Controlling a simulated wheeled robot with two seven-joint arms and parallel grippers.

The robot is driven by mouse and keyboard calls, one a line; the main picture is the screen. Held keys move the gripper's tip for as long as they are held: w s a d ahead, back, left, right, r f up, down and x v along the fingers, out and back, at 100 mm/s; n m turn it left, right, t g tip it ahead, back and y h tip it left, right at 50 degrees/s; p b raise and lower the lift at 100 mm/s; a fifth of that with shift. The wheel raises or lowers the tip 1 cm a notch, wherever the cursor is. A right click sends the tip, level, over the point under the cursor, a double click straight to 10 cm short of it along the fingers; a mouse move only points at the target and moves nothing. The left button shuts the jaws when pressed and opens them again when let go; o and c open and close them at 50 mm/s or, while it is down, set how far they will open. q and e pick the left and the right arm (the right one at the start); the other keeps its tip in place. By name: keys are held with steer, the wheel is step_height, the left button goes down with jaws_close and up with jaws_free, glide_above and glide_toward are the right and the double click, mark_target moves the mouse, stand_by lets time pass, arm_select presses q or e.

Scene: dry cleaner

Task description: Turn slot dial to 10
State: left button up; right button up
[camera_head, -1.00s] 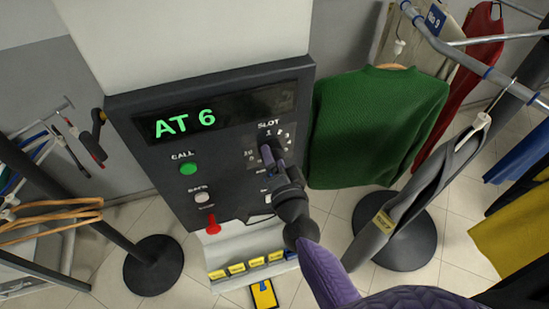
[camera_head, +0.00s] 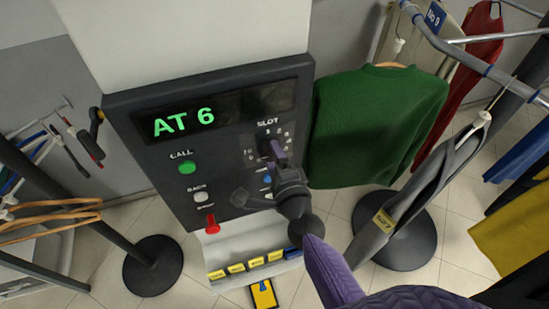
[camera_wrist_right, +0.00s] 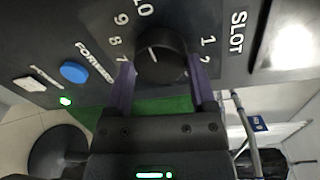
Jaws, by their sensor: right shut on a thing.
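The black slot dial (camera_wrist_right: 165,60) sits on the dark control panel (camera_head: 222,140), under the word SLOT. In the right wrist view its white line points up and slightly left, towards the side with 10 and 9; the exact number is hard to read. My right gripper (camera_head: 275,150) is at the dial. In the wrist view the two purple fingers of my right gripper (camera_wrist_right: 162,82) are on either side of the knob, shut on it. The panel display (camera_head: 205,115) reads AT 6. My left gripper is not in view.
A blue button (camera_wrist_right: 74,72) is near the dial. A green sweater (camera_head: 375,125) hangs close right. A tray (camera_head: 245,251) lies below.

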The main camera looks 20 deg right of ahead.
stand_by(0.6)
steer(key=o, duration=1.2)
steer(key=s, duration=0.3)
steer(key=s+b, duration=0.1)
steer(key=s, duration=0.6)
steer(key=shift+d+r, duration=0.2)
steer(key=shift+r, duration=0.15)
